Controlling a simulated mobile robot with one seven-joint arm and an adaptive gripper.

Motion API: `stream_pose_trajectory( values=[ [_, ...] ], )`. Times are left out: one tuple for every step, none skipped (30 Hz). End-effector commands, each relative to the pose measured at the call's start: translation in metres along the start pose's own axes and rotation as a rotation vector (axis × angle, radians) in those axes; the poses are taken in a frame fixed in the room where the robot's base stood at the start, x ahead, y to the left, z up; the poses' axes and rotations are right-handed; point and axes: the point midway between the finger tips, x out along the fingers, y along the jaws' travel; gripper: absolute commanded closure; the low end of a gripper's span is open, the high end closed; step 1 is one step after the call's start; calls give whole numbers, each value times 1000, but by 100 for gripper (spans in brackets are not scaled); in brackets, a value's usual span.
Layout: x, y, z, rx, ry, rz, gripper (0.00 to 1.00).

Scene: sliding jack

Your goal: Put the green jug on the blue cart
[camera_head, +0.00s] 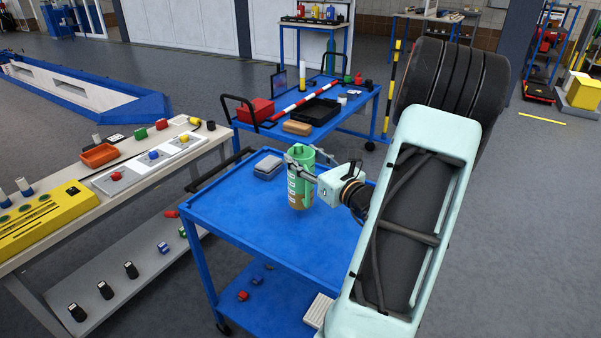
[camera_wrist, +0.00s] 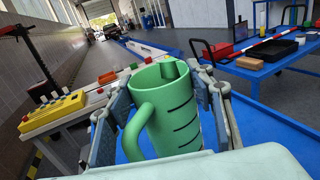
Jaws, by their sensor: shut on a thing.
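A grey box (camera_head: 268,166) lies on the cart behind the jug. A second blue cart (camera_head: 352,112) behind holds a red box (camera_head: 257,110), a black tray (camera_head: 315,112) and a striped bar. A workbench (camera_head: 60,235) stands at left. The cart's front top is clear.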

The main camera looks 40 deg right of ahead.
Motion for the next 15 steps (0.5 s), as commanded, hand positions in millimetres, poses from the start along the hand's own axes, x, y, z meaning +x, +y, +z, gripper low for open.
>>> stream_pose_trajectory(
  values=[
    [3,0,-3,-1,-3,0,100],
    [4,0,-4,-2,-3,0,100],
    [6,0,-5,-2,-3,-1,100],
    [7,0,-7,-2,-3,0,100],
    [9,1,-10,-1,-3,0,100],
    [12,2,-14,0,-3,1,100],
    [15,2,-17,0,-3,2,100],
    [15,2,-23,2,-2,0,100],
    [14,1,-30,2,-1,0,100],
    [14,1,-34,2,-1,0,100],
    [14,1,-38,1,-1,0,100],
    [14,1,-41,0,-2,-1,100],
    [14,1,-43,0,-2,-1,100],
    [14,1,-45,0,-2,0,100],
    [14,1,-46,-1,-3,0,100]
  ],
)
